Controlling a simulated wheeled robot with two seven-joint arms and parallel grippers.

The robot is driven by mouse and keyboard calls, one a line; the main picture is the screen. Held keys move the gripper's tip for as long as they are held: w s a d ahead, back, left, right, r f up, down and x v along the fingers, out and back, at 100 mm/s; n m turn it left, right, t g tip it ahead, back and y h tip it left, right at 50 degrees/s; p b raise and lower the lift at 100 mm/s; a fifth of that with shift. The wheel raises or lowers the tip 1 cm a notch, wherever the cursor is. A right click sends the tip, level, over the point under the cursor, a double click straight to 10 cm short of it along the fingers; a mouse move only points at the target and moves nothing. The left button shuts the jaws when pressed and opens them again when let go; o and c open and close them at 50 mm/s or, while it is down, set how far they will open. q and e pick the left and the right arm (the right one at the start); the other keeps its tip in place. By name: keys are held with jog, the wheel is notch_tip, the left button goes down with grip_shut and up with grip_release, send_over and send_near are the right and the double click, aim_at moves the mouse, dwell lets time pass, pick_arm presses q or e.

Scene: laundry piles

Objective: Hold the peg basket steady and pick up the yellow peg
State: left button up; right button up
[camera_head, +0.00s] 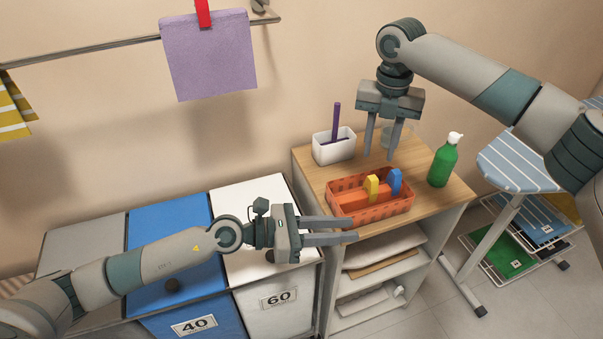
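The peg basket (345,215) is an orange slotted basket on the wooden top of a shelf unit. The yellow peg (371,187) stands up in it near the middle, beside a blue peg (394,181). My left gripper (357,229) points right at the basket's front left side, fingers apart with a gap between them; I cannot tell whether a finger touches the basket. My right gripper (379,157) points down above and behind the basket, fingers apart and empty, near the two pegs.
A white box (334,150) with a purple handle stands behind the basket. A green bottle (442,165) stands at its right. White and blue hampers (250,215) stand to the left. A purple cloth (208,55) hangs from a rail by a red peg (203,14).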

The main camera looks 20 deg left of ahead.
aim_at(359, 175)
pick_arm(q)
jog(key=w+a+r+t+y, duration=0.1)
jog(key=w+a+r+y, duration=0.1)
jog(key=w+a, duration=1)
jog(key=shift+r+n+t+y, duration=0.15)
jog(key=shift+n+t+y, duration=0.2)
jog(key=shift+y, duration=0.45)
jog(key=shift+d, duration=0.1)
jog(key=x, duration=1.7)
jog(key=shift+c, duration=0.6)
